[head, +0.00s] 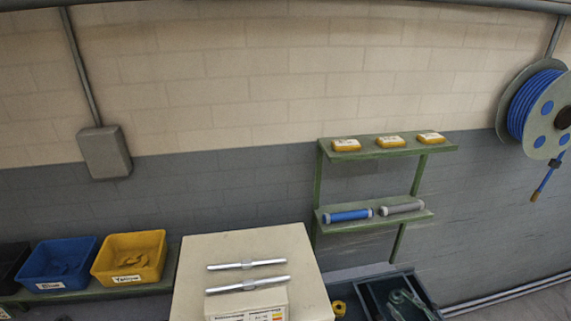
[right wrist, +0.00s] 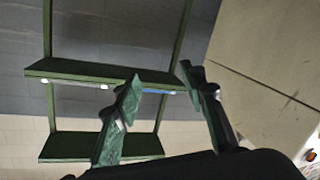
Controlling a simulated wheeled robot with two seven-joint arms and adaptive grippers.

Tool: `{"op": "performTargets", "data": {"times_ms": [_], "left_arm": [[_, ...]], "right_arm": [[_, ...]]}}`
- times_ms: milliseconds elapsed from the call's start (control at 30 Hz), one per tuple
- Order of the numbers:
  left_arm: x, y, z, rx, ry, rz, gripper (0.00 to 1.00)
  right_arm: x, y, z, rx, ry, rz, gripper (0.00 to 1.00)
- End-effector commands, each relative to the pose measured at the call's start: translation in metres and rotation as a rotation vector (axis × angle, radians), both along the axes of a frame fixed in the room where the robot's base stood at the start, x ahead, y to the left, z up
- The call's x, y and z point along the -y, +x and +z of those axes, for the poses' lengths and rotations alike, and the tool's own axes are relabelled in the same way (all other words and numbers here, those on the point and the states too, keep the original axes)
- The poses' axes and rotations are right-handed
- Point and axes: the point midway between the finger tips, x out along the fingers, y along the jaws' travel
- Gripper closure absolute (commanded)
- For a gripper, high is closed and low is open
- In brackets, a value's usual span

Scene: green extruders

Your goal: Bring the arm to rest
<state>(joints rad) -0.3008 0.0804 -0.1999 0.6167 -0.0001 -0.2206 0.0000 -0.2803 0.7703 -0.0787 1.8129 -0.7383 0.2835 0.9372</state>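My right gripper (right wrist: 161,75) shows in the right wrist view, with its two green fingers spread apart and nothing between them. It points towards the green wall shelf (right wrist: 105,74), which appears upside down there, and the cream machine (right wrist: 265,75) is at the right of that view. In the head view, pale green parts that look like the right gripper (head: 407,297) show at the bottom edge, over a dark blue tray (head: 366,284) below the shelf. My left gripper is in neither view.
The cream box-like machine (head: 215,248) carries two metal rods (head: 247,265). Blue (head: 58,258) and yellow (head: 130,250) bins stand at left. The shelf (head: 375,226) holds blue and grey cylinders and several yellow packs. A hose reel (head: 540,105) hangs at right.

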Motion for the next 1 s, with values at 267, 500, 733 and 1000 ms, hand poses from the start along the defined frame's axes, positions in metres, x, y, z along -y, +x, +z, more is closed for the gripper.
{"op": "performTargets", "data": {"times_ms": [267, 500, 733, 1000], "left_arm": [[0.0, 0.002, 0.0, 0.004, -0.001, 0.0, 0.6], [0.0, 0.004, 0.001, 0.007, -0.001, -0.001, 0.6], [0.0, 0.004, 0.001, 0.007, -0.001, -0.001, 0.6], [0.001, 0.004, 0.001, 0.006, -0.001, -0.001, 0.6]], "right_arm": [[0.059, -0.028, -0.027, -0.099, 0.097, -0.524, 0.62], [0.069, -0.114, -0.104, -0.474, 0.121, -0.811, 0.62], [0.038, -0.187, -0.15, -0.788, 0.111, -0.85, 0.62], [-0.002, -0.247, -0.171, -1.029, 0.101, -0.8, 0.62]]}}
